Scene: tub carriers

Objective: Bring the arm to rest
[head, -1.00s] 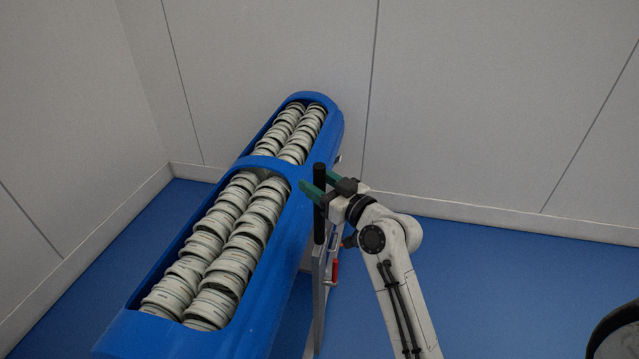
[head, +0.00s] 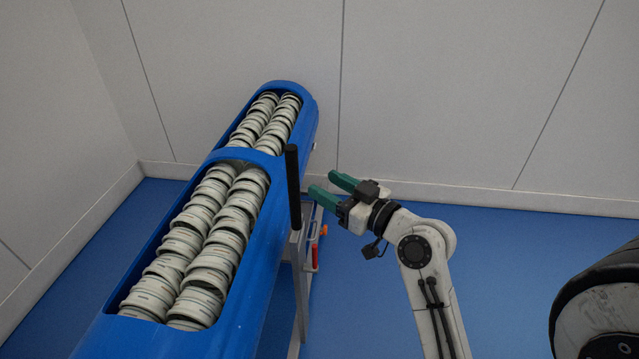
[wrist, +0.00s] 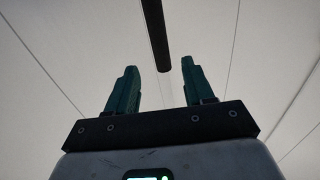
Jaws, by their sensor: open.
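My gripper (head: 328,188) is open and empty, with two green fingers pointing left toward the carrier. It is to the right of the black upright handle (head: 292,186) and apart from it. In the wrist view my gripper's fingers (wrist: 158,85) stand apart, and the black handle (wrist: 154,36) shows beyond them, between their tips in the picture. My white arm reaches up from the lower right and bends at the elbow.
A long blue carrier (head: 268,220) on the left holds rows of white round tubs (head: 215,238). A grey frame (head: 299,290) with a red lever (head: 315,257) stands beside it. Grey walls (head: 450,90) close the back.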

